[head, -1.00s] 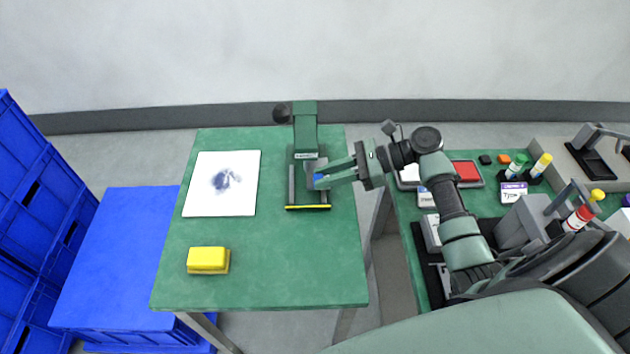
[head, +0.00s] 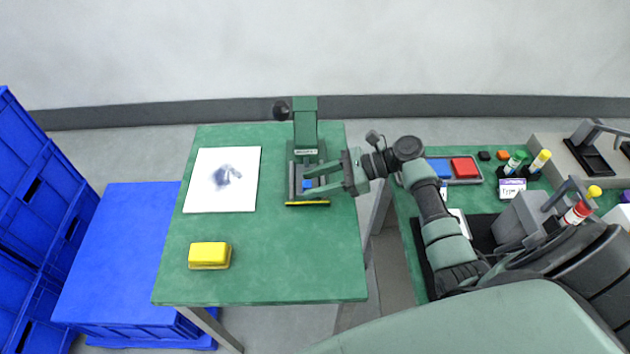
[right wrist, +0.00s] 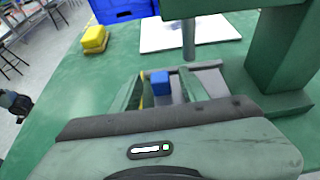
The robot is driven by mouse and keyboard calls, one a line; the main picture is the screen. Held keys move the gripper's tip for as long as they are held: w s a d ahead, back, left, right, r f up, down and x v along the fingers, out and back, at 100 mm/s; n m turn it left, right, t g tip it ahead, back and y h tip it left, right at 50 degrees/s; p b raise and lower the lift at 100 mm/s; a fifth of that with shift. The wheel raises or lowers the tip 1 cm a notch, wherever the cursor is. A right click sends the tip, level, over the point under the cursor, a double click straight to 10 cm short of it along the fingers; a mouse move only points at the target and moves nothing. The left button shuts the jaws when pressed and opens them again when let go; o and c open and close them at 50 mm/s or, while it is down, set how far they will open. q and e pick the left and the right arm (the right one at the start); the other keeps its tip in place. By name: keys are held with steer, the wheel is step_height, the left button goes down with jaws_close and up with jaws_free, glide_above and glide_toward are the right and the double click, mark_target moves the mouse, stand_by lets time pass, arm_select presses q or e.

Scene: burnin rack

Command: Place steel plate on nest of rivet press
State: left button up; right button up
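The rivet press (head: 305,132) is green and stands at the back right of the green table; it also shows in the right wrist view (right wrist: 280,60). At its foot is a grey frame with a yellow front strip (head: 307,204), where the nest seems to be. A small blue block (head: 307,184) sits there, clear in the right wrist view (right wrist: 160,83). Grey metal (right wrist: 205,80) lies beside and under it; I cannot tell plate from nest. My right gripper (head: 308,183) is open, its fingers on either side of the blue block with visible gaps. My left gripper is out of view.
A white sheet with a dark smudge (head: 205,195) and a yellow block (head: 209,254) lie left of the press. Blue crates (head: 110,250) stand left of the table. A side bench holds a tray with blue and red pieces (head: 484,173) and bottles. The table's front is clear.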

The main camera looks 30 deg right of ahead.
steer(key=shift+d+r, duration=0.1)
steer(key=b+v, duration=0.1)
steer(key=v, duration=1.1)
steer(key=shift+b, duration=0.3)
